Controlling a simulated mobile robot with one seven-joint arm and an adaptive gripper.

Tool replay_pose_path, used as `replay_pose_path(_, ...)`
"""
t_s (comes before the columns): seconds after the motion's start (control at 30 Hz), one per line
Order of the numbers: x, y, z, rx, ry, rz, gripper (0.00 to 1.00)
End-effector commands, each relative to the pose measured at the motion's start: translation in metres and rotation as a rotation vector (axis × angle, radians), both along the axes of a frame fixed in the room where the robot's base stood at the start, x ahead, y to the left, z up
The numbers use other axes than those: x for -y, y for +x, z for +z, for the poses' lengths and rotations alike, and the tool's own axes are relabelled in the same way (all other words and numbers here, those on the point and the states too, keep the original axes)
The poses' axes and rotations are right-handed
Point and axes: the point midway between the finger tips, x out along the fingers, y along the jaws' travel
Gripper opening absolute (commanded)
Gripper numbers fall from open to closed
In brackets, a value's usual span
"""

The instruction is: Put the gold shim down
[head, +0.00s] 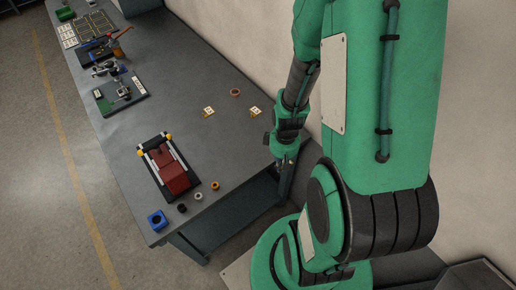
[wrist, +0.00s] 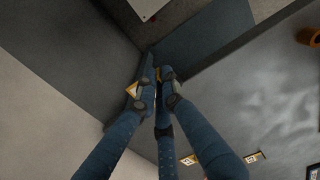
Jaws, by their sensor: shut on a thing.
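My gripper (head: 283,163) hangs just off the right end of the workbench, low beside the wall. In the wrist view its blue fingers (wrist: 160,95) are closed together on a small gold piece, the gold shim (wrist: 133,90), which pokes out on the left side of the fingertips. The fingers hide most of it. Below the fingertips I see dark floor and bench structure, and the shim appears held clear of the bench top.
Bare bench lies between the fixture and the wall.

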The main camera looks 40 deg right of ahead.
Motion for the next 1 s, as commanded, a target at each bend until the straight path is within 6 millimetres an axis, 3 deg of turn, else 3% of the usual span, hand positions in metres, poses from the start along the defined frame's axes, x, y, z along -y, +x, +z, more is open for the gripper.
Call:
replay_pose_path(0.23, -0.004, 0.010, 0.002, 0.000, 0.000, 0.004, 0.00)
replay_pose_path(0.47, -0.019, 0.039, 0.004, 0.000, 0.001, 0.011, 0.00)
replay_pose_path(0.8, -0.064, 0.102, 0.006, 0.002, 0.002, 0.024, 0.00)
replay_pose_path(1.0, -0.091, 0.128, 0.005, 0.002, 0.003, 0.027, 0.00)
